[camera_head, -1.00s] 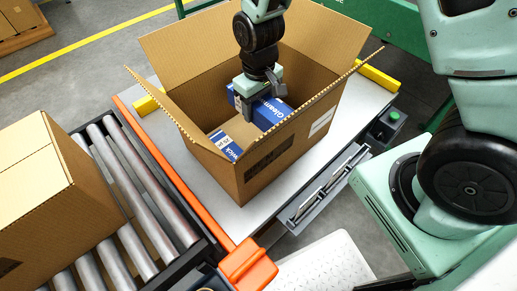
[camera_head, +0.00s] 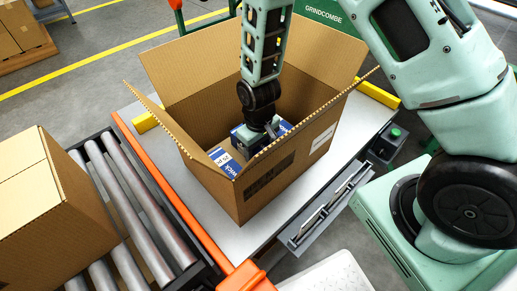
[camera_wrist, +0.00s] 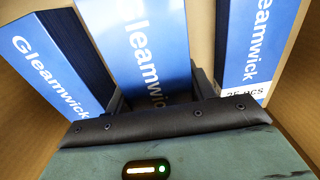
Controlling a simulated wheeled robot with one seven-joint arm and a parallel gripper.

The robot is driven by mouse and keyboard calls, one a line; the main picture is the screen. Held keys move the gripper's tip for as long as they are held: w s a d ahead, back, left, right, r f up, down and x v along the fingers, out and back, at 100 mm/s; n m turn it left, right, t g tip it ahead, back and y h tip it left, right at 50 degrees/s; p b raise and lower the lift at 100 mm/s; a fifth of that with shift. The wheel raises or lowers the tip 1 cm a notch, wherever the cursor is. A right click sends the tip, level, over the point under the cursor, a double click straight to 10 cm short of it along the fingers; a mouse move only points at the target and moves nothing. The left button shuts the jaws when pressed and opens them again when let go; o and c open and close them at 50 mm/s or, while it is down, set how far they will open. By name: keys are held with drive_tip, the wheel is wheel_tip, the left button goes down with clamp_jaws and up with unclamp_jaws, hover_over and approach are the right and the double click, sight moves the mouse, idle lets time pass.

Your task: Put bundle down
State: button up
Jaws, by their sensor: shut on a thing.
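The open cardboard box (camera_head: 245,200) stands on a grey table, flaps up. My gripper (camera_head: 262,132) reaches down inside it, shut on a blue-and-white bundle (camera_head: 284,128), partly hidden by my arm and the box wall. In the wrist view the held bundle (camera_wrist: 145,45) is in the middle, marked Gleamwick. One bundle (camera_wrist: 50,62) stands to its left and one (camera_wrist: 247,45) to its right, with narrow gaps beside it. A bundle also shows in the box's near left corner (camera_head: 222,160) in the head view. Whether the held bundle touches the box floor is hidden.
A roller conveyor (camera_head: 140,215) with a closed carton (camera_head: 50,205) lies to the left, with an orange rail (camera_head: 180,190) between it and the table. Yellow stops (camera_head: 378,92) flank the box. A green button box (camera_head: 393,135) sits at the table's right edge.

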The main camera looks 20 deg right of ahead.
drive_tip(key=shift+f, duration=0.1)
drive_tip(key=o, duration=1.2)
wheel_tip(320, 180, up, 12)
drive_tip(key=shift+r+p, duration=0.1)
drive_tip(key=shift+p, duration=0.65)
